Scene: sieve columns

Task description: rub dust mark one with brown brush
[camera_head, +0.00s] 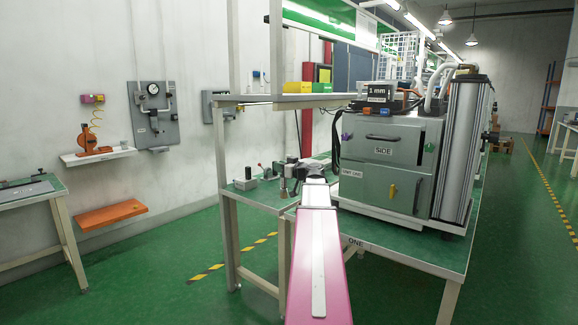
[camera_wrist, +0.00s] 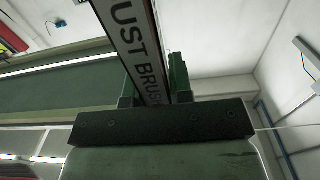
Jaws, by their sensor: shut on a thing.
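My gripper (camera_wrist: 153,82) is shut on a long brush handle (camera_wrist: 132,35) in the wrist view. The handle has a pale face lettered "DUST BRUSH", with part of the lettering cut off, and dark edges. It stands between the two green fingers and runs out of the top of the view, so its bristles do not show. In the head view my arm reaches forward to the bench, and the dark wrist end (camera_head: 302,170) is left of the grey cabinet. The brush cannot be made out there. I cannot make out a dust mark in either view.
A shelf (camera_head: 290,99) overhangs the bench's left part. Small fixtures (camera_head: 245,180) stand below it.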

